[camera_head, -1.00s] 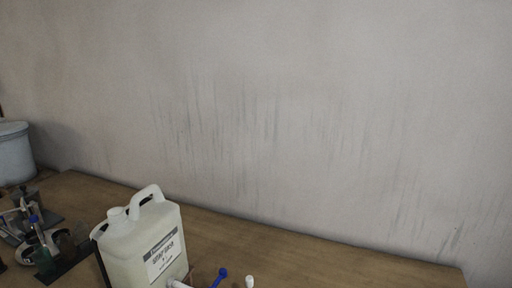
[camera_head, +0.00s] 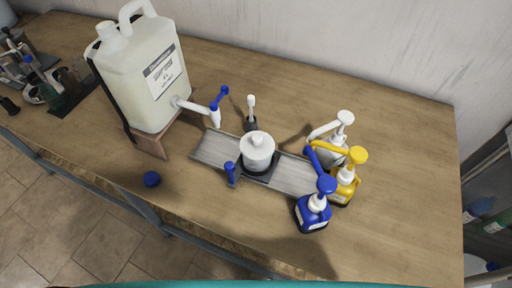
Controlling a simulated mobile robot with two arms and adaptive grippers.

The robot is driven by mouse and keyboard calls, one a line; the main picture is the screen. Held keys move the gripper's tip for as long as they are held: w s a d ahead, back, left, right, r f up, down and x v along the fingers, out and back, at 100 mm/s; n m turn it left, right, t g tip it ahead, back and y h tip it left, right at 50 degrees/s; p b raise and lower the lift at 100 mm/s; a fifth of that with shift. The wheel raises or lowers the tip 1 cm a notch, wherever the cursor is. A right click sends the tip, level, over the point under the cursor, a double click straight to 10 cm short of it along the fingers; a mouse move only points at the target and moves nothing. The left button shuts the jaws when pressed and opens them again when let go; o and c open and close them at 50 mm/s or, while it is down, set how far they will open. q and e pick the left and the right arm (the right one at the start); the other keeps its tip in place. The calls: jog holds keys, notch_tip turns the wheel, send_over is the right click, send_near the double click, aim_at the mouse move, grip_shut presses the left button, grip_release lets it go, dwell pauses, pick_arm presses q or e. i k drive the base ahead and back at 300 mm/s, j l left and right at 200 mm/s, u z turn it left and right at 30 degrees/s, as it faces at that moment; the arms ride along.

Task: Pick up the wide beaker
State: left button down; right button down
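I cannot make out a wide beaker for certain. A white, round, lidded container (camera_head: 257,152) stands upright on a small dark base on a grey metal track in the middle of the table. Some small dark translucent vessels (camera_head: 78,74) stand on a dark tray (camera_head: 70,101) at the far left; they are too small to tell apart. Neither of my grippers is in view.
A large white canister (camera_head: 130,75) with a blue-handled tap stands on a wooden stand (camera_head: 150,146). Blue (camera_head: 312,212), yellow (camera_head: 343,187) and white (camera_head: 334,150) pump bottles stand at the track's right end. The table's right side (camera_head: 410,145) is clear.

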aim_at(252, 165)
jog(key=k+j+u, duration=0.2)
jog(key=k, duration=0.25)
jog(key=k+j+u, duration=0.2)
jog(key=k+j, duration=0.1)
jog(key=k, duration=0.1)
